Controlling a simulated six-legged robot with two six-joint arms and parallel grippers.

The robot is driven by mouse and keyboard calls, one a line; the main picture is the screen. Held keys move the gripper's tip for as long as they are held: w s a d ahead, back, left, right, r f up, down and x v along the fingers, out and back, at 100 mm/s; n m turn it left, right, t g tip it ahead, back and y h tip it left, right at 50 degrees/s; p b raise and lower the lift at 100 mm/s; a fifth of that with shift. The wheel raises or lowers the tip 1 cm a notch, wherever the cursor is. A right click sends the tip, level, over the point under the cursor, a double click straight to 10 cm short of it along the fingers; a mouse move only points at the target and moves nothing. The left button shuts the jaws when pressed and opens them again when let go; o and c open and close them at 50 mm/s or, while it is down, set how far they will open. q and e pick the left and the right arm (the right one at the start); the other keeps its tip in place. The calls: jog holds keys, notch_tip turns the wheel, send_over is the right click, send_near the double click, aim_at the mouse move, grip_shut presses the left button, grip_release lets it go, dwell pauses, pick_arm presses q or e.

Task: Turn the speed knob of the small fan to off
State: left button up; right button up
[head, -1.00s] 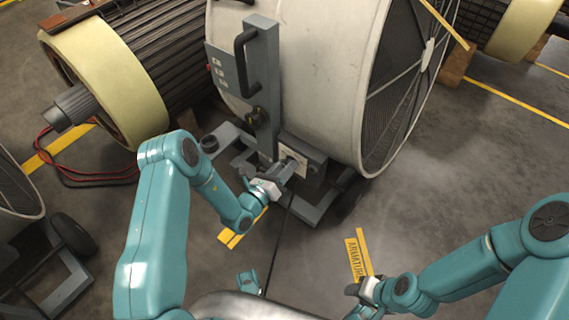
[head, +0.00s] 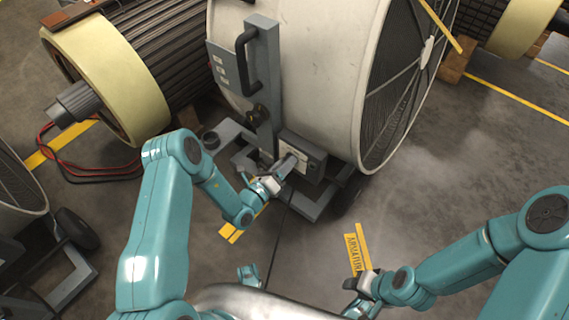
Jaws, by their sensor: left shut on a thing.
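The fan (head: 315,75) is a pale drum with a dark grille on its right side. It stands on a grey wheeled frame. A small grey control box (head: 313,168) with a pale face sits low on its near side. My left gripper (head: 287,165) reaches this face and is shut on the speed knob there. The fingers hide the knob, so its setting cannot be read. My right gripper (head: 358,288) hangs low at right over the floor, away from the fan; its jaws are too small to judge.
A grey upright panel (head: 228,65) with a black handle (head: 243,58) rises above the box. A large rotor (head: 110,80) lies at upper left, with red and black cables beside it. Another fan (head: 18,195) stands at far left.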

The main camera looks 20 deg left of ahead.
pick_arm(q)
jog(key=o, duration=1.1)
jog(key=shift+c, duration=0.2)
jog(key=p+v, duration=0.3)
jog(key=v, duration=1.3)
jog(key=shift+s+p, duration=0.2)
jog(key=shift+p, duration=0.1)
